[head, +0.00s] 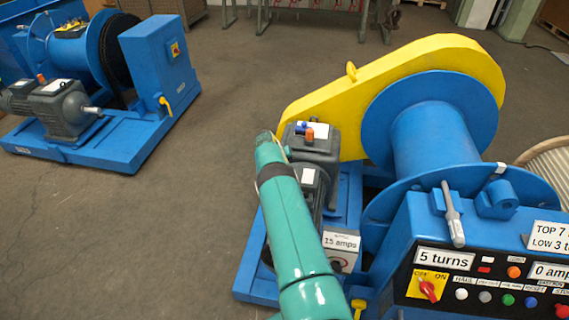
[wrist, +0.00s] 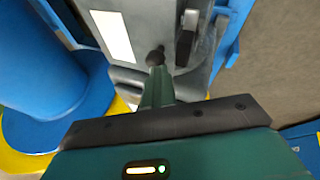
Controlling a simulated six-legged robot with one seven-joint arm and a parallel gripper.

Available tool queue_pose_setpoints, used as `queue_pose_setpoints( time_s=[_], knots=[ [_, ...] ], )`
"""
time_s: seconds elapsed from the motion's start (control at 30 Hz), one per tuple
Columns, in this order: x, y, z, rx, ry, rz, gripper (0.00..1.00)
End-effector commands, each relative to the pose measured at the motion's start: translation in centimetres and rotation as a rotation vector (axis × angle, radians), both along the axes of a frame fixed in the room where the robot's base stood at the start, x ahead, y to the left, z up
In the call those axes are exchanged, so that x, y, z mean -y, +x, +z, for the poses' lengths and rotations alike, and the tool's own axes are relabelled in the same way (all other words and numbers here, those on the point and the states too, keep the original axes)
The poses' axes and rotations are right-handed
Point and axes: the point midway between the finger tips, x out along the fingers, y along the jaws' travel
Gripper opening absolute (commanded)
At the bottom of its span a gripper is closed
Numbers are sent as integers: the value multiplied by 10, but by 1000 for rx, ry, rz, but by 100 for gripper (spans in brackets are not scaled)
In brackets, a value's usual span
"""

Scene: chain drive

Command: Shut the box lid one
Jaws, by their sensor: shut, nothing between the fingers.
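My teal arm reaches up across the head view, and its far end (head: 270,146) lies beside the grey motor housing (head: 318,150). In the wrist view my gripper (wrist: 157,62) is shut and empty, its narrow tip in front of a grey box-like housing (wrist: 155,20) with a white label. I cannot tell whether the tip touches it. I cannot tell for sure which part is the box lid, or whether it stands open. A small box marked "15 amps" (head: 342,243) sits right of my arm; my arm hides part of the motor.
A yellow chain guard (head: 400,75) and a blue drum (head: 435,145) stand behind and right. A control panel (head: 470,275) with buttons and a red switch is at lower right. A second blue winch (head: 140,65) stands at left. Open floor (head: 170,230) lies between.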

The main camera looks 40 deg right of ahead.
Motion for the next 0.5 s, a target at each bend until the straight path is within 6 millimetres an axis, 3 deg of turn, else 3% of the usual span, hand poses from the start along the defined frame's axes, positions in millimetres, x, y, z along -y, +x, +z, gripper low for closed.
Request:
queue_pose_setpoints(
  time_s=[0.5],
  knots=[
    [2, -5, -8, -7, 3, -3, 0]
  ],
)
